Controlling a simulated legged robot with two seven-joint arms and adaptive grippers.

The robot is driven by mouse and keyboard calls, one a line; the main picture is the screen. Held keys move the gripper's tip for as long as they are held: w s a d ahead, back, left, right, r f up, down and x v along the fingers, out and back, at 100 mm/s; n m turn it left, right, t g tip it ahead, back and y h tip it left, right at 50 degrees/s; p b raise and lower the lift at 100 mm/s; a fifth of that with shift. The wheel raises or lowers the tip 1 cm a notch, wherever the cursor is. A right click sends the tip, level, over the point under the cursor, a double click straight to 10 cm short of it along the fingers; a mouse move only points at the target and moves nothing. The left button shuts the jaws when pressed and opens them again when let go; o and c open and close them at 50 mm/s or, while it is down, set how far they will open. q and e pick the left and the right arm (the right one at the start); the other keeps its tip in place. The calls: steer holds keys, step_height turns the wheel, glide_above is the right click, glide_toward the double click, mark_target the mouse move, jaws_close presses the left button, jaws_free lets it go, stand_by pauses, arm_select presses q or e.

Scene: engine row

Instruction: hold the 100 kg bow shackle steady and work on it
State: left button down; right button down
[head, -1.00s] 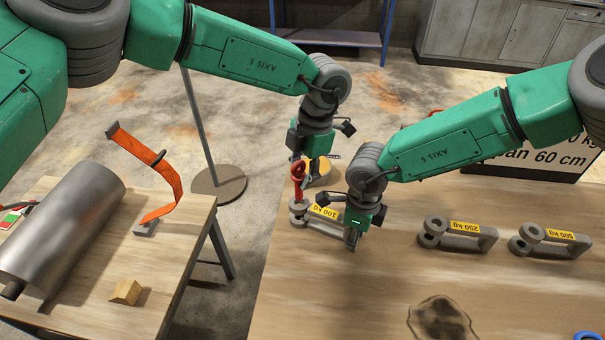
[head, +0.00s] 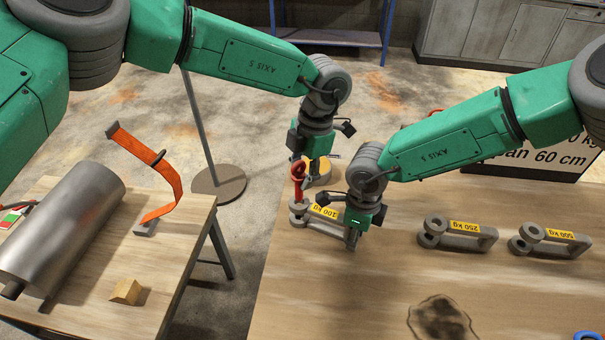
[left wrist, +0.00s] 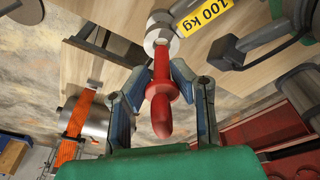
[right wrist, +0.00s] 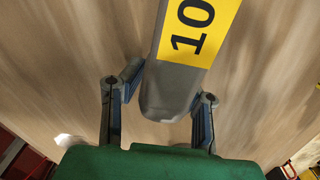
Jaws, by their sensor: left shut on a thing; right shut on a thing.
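The 100 kg bow shackle (head: 299,212), grey with a yellow label, lies on the wooden table in the middle of the head view. It also shows in the left wrist view (left wrist: 163,27) and in the right wrist view (right wrist: 170,88). My right gripper (head: 354,235) is shut on its right end, with one finger on each side. My left gripper (head: 303,178) is shut on a red-handled tool (left wrist: 161,92) above the shackle's left end. The tool's far end meets the round grey pin end there; the exact contact is hidden.
The 250 kg shackle (head: 434,238) and the 500 kg shackle (head: 527,243) lie to the right. A sign (head: 540,165) stands behind. A separate table at left carries a metal cylinder (head: 65,225), an orange strap (head: 160,185) and a wooden block (head: 124,291).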

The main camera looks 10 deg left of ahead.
arm_select(q)
steer(key=shift+f, duration=2.65)
steer(key=c, duration=1.3)
jaws_free()
steer(key=shift+r, duration=0.1)
step_height(320, 180, up, 12)
steer(key=w+d, duration=0.1)
steer(key=d, duration=0.1)
steer(key=shift+w+f, duration=0.2)
arm_select(e)
steer(key=c, duration=1.1)
jaws_free()
steer(key=shift+r, duration=0.1)
